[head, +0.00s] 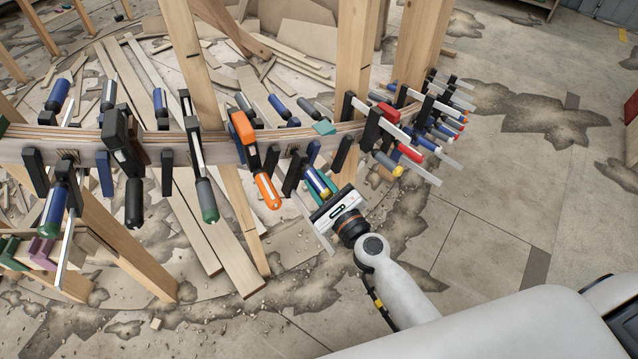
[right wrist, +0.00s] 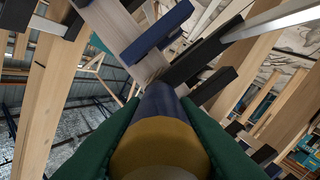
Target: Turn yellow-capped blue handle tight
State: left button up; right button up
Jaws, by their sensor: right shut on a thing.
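The yellow-capped blue handle (head: 317,180) hangs from a clamp on the curved wooden stringer (head: 228,150), near the middle of the head view. It slants down and right, with its yellow cap (head: 326,193) towards my right gripper (head: 322,191). In the right wrist view the yellow cap (right wrist: 156,145) faces the camera, with the blue handle (right wrist: 160,102) beyond it. Green fingers stand on both sides of it. My right gripper is shut on this handle. The fingers partly hide its sides. My left gripper is not in view.
An orange-handled clamp (head: 266,190) is close to the left. Clamps with red and blue parts (head: 408,152) crowd the stringer to the right. Wooden posts (head: 355,60) rise behind. The floor (head: 490,210) at the right is open.

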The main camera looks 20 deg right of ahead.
jog(key=m, duration=0.5)
jog(key=shift+f+m+p, duration=0.1)
jog(key=shift+m+p, duration=0.25)
jog(key=shift+m, duration=0.05)
dwell(0.4)
jog(key=o, duration=1)
